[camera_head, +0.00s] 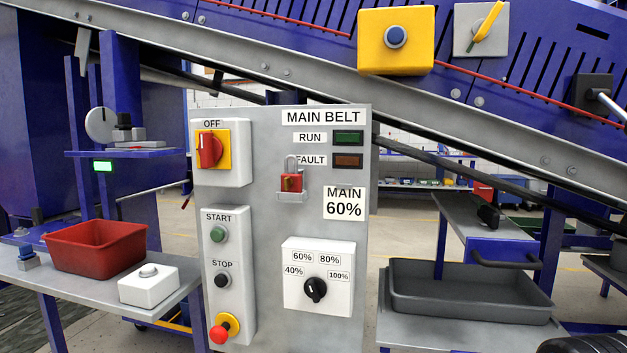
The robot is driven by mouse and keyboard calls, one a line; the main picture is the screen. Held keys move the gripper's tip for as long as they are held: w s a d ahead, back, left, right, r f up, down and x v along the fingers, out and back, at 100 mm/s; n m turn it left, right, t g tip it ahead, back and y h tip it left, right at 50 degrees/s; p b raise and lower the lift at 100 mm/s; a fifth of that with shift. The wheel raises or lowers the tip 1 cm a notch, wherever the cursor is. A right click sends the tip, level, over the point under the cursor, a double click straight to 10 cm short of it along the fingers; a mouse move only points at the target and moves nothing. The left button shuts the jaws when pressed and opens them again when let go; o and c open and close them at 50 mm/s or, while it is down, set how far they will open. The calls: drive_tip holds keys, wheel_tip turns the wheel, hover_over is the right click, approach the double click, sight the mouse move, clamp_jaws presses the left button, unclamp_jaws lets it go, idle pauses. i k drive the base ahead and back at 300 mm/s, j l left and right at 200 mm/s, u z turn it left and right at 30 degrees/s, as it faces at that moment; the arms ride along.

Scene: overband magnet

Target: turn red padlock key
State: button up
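The red padlock (297,183) sits upright on a small grey bracket on the front of the grey control panel (265,230), left of the MAIN 60% label. Its grey shackle stands above the body. A small brassy key (287,184) appears to be on the padlock's front; it is too small to tell how it is turned.
A red and yellow OFF switch (211,150) is up and left of the padlock. START (218,234) and STOP (222,280) buttons, a red emergency button (219,334) and a black speed knob (315,290) are below. A grey tray (470,290) stands at right.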

sight(288, 182)
drive_tip(key=j+z, duration=0.15)
drive_tip(key=j, duration=0.5)
drive_tip(key=k+j+z, duration=0.15)
drive_tip(key=j, duration=0.5)
drive_tip(key=j+z, duration=0.15)
drive_tip(key=j, duration=0.45)
drive_tip(key=k, duration=0.05)
